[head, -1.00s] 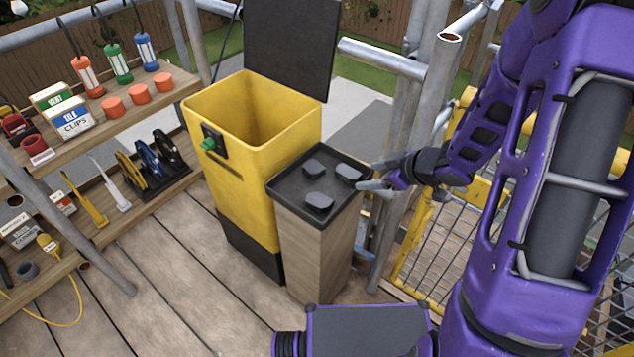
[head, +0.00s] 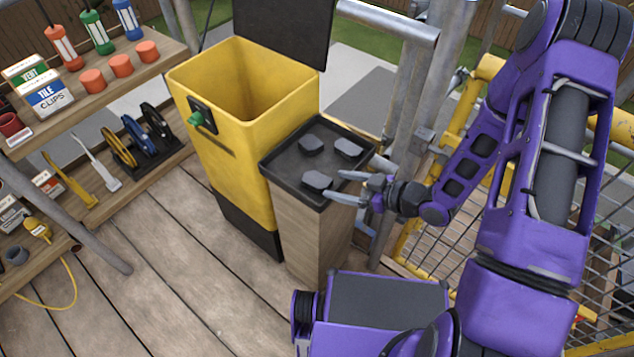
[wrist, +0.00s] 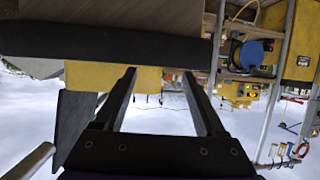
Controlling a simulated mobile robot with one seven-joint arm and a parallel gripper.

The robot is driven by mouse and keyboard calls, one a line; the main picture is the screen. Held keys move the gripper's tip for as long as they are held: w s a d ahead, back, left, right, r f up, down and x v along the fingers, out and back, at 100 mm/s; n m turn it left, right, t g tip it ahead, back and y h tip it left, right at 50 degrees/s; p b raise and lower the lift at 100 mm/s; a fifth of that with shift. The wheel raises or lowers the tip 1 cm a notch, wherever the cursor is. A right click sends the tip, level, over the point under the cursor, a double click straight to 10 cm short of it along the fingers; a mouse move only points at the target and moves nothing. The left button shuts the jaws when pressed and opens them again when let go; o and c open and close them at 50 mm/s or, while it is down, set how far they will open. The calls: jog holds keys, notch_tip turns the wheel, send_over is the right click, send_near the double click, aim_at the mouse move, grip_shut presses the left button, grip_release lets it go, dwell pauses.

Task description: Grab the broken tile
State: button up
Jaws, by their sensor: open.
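Three small dark grey pieces lie apart on a black tray (head: 285,170) on top of a wooden stand: a near one (head: 316,180), a back left one (head: 311,144) and a right one (head: 348,148). I cannot tell which of them is the broken tile. My gripper (head: 337,186) is open and empty at the tray's right edge. Its fingers point left toward the near piece, with the tips just short of it. The wrist view is upside down; it shows the spread fingers (wrist: 160,74) and the dark tray edge (wrist: 100,42), but no piece.
A yellow bin (head: 225,130) with its dark lid (head: 283,32) raised stands directly left of the stand. Scaffold poles (head: 428,90) and a yellow mesh barrier (head: 440,240) are on the right. Shelves with tools (head: 100,85) are at the left. The plank floor (head: 150,290) in front is clear.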

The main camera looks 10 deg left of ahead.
aim_at(317, 179)
jog(key=x, duration=0.7)
jog(key=shift+w+a+f+b, duration=0.15)
jog(key=shift+a+b, duration=0.15)
jog(key=shift+b, duration=0.05)
grip_shut()
